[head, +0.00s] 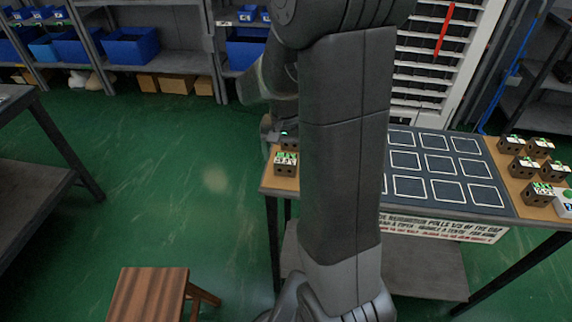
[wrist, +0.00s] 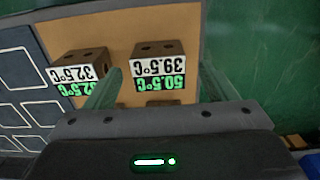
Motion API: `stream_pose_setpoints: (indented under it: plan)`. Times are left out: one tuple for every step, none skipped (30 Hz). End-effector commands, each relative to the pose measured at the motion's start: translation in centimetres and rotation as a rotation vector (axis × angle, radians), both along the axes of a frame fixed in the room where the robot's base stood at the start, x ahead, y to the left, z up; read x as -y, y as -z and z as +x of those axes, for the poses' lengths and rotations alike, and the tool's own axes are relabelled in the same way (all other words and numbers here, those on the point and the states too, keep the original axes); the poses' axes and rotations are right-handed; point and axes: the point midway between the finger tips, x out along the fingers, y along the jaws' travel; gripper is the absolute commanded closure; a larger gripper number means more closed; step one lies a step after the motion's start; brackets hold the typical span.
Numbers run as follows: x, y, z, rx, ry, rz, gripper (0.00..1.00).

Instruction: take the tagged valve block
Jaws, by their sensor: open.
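In the wrist view two brown valve blocks stand on a tan strip. The left block (wrist: 87,57) carries a white label and a green label, seemingly 32.5°C and 52.5°C, upside down. The right block (wrist: 158,49) has similar labels, seemingly 39.5°C and 50.5°C. My gripper (wrist: 158,72) is open and empty. The right block lies between its fingers in the picture; I cannot tell the depth gap. The left block is just outside the left finger. In the head view a labelled block (head: 286,170) sits at the table's left end, beside my arm. Which block the task means is unclear.
The table's middle is a dark board (head: 433,165) with white outlined squares. Several more blocks (head: 524,167) stand at its right end beside a white box (head: 565,204). A wooden stool (head: 148,298) stands at the lower left. My arm hides part of the table. Green floor is free at left.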

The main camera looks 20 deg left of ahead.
Motion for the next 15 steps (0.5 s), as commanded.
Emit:
stream_pose_setpoints:
  plan:
    - [0.2, 1.0, 0.2, -0.003, 0.001, -0.003, 0.22]
    - [0.2, 1.5, 0.3, -0.004, 0.001, -0.004, 0.22]
    - [0.2, 2.0, 0.2, -0.002, 0.0, -0.003, 0.22]
    - [0.1, 2.4, 0.2, -0.002, 0.0, -0.003, 0.22]
    - [0.1, 2.7, 0.2, -0.002, 0.0, -0.001, 0.22]
    - [0.1, 3.0, 0.3, -0.001, 0.0, -0.001, 0.22]
    - [0.1, 3.1, 0.3, -0.001, 0.0, -0.001, 0.22]
    - [0.1, 3.2, 0.3, -0.001, 0.0, 0.0, 0.22]
    - [0.1, 3.3, 0.3, 0.0, 0.0, 0.0, 0.22]
    - [0.1, 3.3, 0.3, 0.0, 0.001, 0.0, 0.22]
    - [0.1, 3.3, 0.3, 0.0, 0.001, 0.0, 0.22]
    - [0.1, 3.2, 0.3, 0.0, 0.001, 0.0, 0.22]
    - [0.1, 3.2, 0.3, 0.0, 0.001, 0.0, 0.22]
    - [0.1, 3.2, 0.3, 0.0, 0.001, 0.0, 0.22]
    - [0.1, 3.2, 0.3, 0.0, 0.001, 0.0, 0.26]
